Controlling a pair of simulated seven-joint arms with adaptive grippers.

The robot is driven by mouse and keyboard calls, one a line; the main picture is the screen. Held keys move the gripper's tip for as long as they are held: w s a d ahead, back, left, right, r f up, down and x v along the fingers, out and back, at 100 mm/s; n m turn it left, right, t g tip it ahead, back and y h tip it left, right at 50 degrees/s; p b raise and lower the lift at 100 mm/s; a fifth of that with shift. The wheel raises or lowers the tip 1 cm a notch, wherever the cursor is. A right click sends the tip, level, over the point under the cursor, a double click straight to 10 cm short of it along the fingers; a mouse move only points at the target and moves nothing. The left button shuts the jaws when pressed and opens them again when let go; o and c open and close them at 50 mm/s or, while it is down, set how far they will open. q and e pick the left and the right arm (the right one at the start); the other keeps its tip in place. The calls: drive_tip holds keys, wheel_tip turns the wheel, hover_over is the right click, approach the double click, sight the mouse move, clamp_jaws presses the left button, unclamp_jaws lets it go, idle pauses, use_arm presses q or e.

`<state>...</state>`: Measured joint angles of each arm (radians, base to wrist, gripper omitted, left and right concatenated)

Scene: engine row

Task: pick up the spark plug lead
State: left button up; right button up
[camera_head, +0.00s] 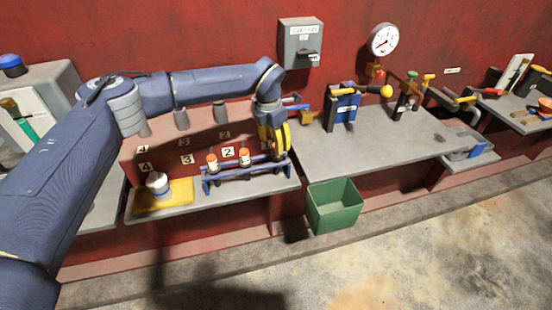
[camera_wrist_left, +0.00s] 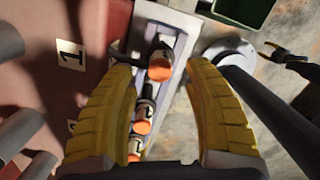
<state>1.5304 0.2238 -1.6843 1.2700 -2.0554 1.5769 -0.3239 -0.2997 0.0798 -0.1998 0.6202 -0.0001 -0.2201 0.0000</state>
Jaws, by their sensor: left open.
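Spark plug leads with orange ends stand in a blue rack (camera_head: 250,173) on the left bench. In the head view I see one lead (camera_head: 212,162) near number 3 and another lead (camera_head: 244,156) near number 2. My left gripper (camera_head: 277,140) is over the right end of the rack and hides what stands there. In the left wrist view its yellow fingers are open, with an orange-ended lead (camera_wrist_left: 160,66) between the fingertips. I cannot tell whether they touch it. Two more leads, one in the middle (camera_wrist_left: 142,118) and one lower (camera_wrist_left: 134,148), follow in the row.
A yellow tray (camera_head: 178,198) with a white object is left of the rack. A green bin (camera_head: 333,205) stands below the bench, to the right. The red wall is close behind the rack. A dark two-pronged part (camera_wrist_left: 287,57), probably my right gripper, shows in the wrist view.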

sight(276, 160)
use_arm(q)
drive_tip(key=shift+w+d+f, duration=0.1)
drive_tip(key=shift+f, duration=0.8)
drive_tip(key=shift+w+d+f, duration=0.1)
drive_tip(key=shift+f, duration=0.75)
drive_tip(key=shift+s, duration=0.1)
drive_tip(key=shift+c, duration=0.4)
clamp_jaws()
